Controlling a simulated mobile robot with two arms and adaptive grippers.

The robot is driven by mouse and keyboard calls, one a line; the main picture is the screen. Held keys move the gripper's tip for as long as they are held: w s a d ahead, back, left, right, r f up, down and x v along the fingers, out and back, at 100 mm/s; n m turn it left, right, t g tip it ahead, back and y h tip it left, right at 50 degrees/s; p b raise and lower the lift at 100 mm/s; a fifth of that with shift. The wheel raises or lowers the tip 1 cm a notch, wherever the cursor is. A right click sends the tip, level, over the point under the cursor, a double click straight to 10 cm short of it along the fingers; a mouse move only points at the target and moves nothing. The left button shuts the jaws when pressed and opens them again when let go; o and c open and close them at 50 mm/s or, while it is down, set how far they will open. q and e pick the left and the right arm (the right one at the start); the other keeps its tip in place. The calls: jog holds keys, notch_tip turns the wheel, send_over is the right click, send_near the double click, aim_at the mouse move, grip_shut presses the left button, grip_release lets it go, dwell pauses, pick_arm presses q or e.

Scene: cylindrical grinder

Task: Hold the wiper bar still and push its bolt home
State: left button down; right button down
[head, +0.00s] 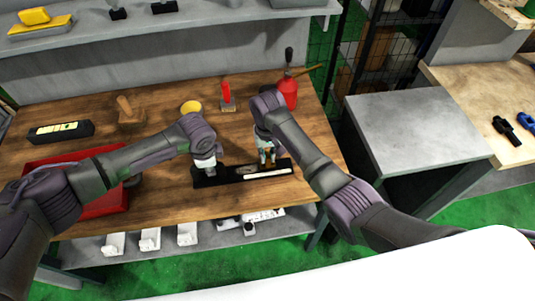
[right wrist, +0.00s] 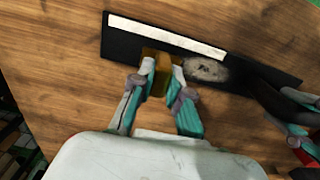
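The wiper bar is a long black bar (head: 230,177) with a white strip, lying on the wooden bench; it also crosses the right wrist view (right wrist: 240,72). A grey speckled oval patch shows near its middle. My right gripper (head: 266,160) is over the right part of the bar. In the right wrist view its fingers (right wrist: 160,72) are closed on both sides of a brass-brown block, seemingly the bolt (right wrist: 156,68), at the bar's edge. How deep it sits is hidden. My left gripper (head: 205,166) is at the bar's left end; its fingertips are too small to judge.
A red tray (head: 95,207) lies at the left, partly under my left arm. A black box (head: 60,132), a yellow round item (head: 191,107), a red-handled tool (head: 227,95) and a red oil can (head: 288,92) stand behind the bar. Bare wood lies in front.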

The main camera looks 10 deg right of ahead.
dwell(0.3)
jog(key=d, duration=0.5)
jog(key=shift+d, duration=0.4)
pick_arm(q)
jog(key=shift+a, duration=0.15)
pick_arm(e)
jog(key=c, duration=1.1)
grip_release()
jog(key=shift+a, duration=0.1)
jog(key=shift+a, duration=0.1)
jog(key=shift+r, duration=0.25)
notch_tip(320, 180, up, 12)
jog(key=shift+f, duration=0.2)
pick_arm(q)
jog(key=shift+d, duration=0.2)
